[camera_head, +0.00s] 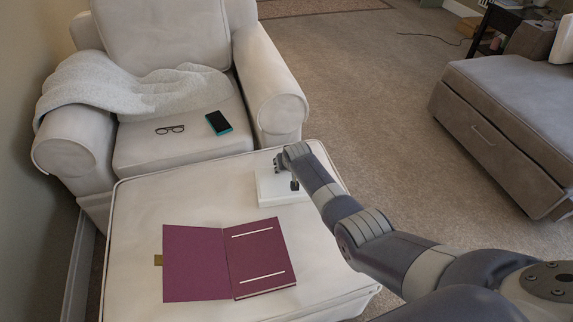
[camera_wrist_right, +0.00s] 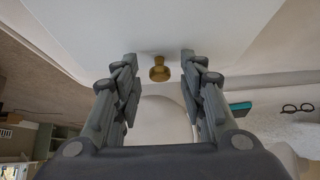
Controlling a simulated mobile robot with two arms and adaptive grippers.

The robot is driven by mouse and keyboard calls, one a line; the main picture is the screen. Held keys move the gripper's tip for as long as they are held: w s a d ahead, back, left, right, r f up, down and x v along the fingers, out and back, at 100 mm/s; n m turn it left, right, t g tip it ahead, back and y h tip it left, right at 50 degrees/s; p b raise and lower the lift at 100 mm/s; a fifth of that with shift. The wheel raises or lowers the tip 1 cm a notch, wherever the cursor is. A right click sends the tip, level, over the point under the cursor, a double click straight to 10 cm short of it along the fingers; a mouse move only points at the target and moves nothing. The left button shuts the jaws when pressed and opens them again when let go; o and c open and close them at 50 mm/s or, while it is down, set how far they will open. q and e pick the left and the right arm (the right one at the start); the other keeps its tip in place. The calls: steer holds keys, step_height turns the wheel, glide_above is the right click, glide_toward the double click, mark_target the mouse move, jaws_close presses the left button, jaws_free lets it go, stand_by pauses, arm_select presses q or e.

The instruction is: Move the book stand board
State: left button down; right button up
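A white slab-like board (camera_head: 272,190) lies on the cream ottoman (camera_head: 150,215), near its far right corner. My right gripper (camera_head: 286,170) is over this board, partly blocking it. In the right wrist view a small brass knob (camera_wrist_right: 160,72) stands out from a white surface (camera_wrist_right: 170,25). My right gripper's two fingers are spread on either side of the knob, with gaps on both sides. A purple open book or folder (camera_head: 195,262) with two white strips on its right half lies at the front of the ottoman. My left gripper is not in view.
A cream armchair (camera_head: 165,40) stands behind the ottoman, with a grey throw (camera_head: 130,90), glasses (camera_head: 170,129) and a phone (camera_head: 219,123) on it. A grey couch (camera_head: 510,110) stands at the right. The ottoman's left and far middle are clear.

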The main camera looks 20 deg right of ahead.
steer(key=d+v, duration=0.1)
steer(key=v, duration=1.1)
steer(key=shift+a, duration=0.45)
